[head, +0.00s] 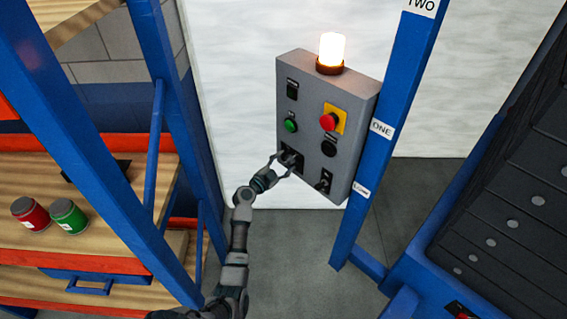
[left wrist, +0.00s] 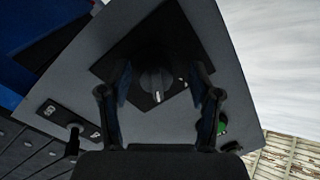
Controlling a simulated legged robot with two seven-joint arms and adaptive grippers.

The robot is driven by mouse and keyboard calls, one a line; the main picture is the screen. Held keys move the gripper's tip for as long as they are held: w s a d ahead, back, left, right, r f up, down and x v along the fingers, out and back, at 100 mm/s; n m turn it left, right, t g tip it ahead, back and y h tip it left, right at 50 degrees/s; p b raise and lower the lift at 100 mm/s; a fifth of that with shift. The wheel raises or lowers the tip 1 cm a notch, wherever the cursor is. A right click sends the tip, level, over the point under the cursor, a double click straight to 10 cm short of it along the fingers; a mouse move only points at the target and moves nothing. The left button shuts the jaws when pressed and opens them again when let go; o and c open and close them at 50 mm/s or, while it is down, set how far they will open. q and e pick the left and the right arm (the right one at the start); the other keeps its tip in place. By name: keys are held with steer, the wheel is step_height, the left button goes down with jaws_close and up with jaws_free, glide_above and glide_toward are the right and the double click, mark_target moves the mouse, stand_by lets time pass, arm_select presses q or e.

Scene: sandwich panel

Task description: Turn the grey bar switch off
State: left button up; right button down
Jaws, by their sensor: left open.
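A grey control panel (head: 315,115) hangs upright beside a blue post. The grey bar switch (left wrist: 156,82) is a round knob with a raised bar on a black square plate, with a small white mark at its lower end. In the head view its dark plate (head: 297,158) is at the panel's lower left, partly hidden by my gripper. My left gripper (head: 282,162) is at this switch. In the left wrist view its open fingers (left wrist: 160,88) stand on either side of the knob. I cannot tell whether they touch it. My right gripper is not in view.
A lit lamp (head: 332,48) tops the panel. A red button (head: 328,122), a green button (head: 290,125) and a small lever switch (head: 323,181) share its face. A blue post (head: 385,110) stands close right. Shelving with red and green cans (head: 68,215) is at left.

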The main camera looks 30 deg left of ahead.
arm_select(q)
steer(key=shift+d+r, duration=0.2)
steer(key=shift+d, duration=0.3)
steer(key=shift+d+r, duration=0.15)
steer(key=shift+d, duration=0.4)
steer(key=c, duration=0.8)
steer(key=shift+a+f, duration=0.1)
steer(key=shift+a, duration=0.25)
steer(key=c, duration=0.3)
steer(key=shift+s+a+f, duration=0.1)
steer(key=shift+a+f, duration=0.1)
steer(key=shift+a, duration=0.1)
steer(key=shift+c, duration=0.2)
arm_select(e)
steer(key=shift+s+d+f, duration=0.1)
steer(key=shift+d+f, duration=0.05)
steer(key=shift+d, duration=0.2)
arm_select(q)
steer(key=shift+d, duration=0.2)
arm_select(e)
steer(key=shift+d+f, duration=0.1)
